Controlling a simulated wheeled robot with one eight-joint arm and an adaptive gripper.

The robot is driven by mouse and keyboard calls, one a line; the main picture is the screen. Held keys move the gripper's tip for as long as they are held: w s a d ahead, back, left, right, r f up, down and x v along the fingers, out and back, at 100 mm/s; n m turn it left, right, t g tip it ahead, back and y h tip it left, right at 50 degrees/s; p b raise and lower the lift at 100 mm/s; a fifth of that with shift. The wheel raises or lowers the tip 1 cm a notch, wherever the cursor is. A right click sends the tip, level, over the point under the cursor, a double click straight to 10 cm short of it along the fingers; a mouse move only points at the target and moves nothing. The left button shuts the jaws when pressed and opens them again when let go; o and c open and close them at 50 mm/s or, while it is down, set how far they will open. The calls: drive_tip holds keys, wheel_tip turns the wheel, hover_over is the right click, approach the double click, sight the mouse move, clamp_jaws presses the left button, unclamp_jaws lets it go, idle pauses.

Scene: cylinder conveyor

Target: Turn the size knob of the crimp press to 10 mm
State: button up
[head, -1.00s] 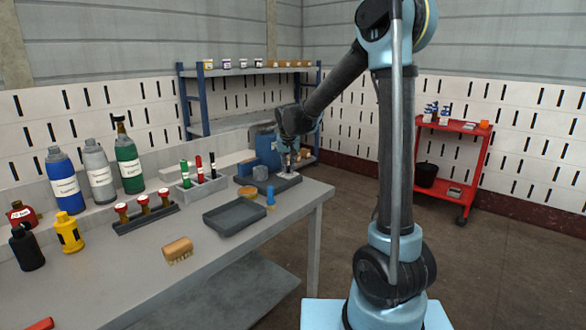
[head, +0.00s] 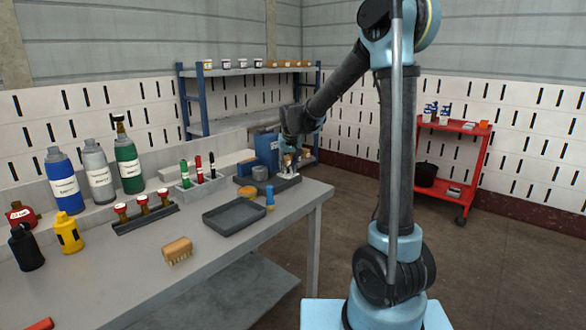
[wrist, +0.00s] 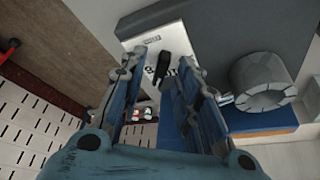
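The crimp press (head: 267,148) is a blue machine on a dark base at the far right end of the bench. In the wrist view its white dial plate carries a small black size knob (wrist: 163,67). Dark print sits around the knob, partly covered by the fingers and too small to read surely, so I cannot tell its setting. My gripper (wrist: 161,58) is open, its two blue fingers on either side of the knob in the picture. I cannot tell whether they touch it. In the head view my gripper (head: 289,158) is at the press's right side.
A grey ring-shaped part (wrist: 262,88) lies close to the right finger. On the bench are a dark tray (head: 235,216), a blue peg (head: 270,196), a marker holder (head: 200,187), a brush (head: 177,250) and several bottles. A red cart (head: 452,160) stands at the right.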

drive_tip(key=shift+r, duration=0.1)
drive_tip(key=shift+s+r, duration=0.15)
drive_tip(key=shift+r, duration=0.1)
drive_tip(key=v, duration=0.4)
drive_tip(key=shift+s+d+r, duration=0.1)
drive_tip(key=shift+s+r, duration=0.05)
drive_tip(key=shift+s, duration=0.2)
drive_tip(key=s+d, duration=0.3)
drive_tip(key=s, duration=0.8)
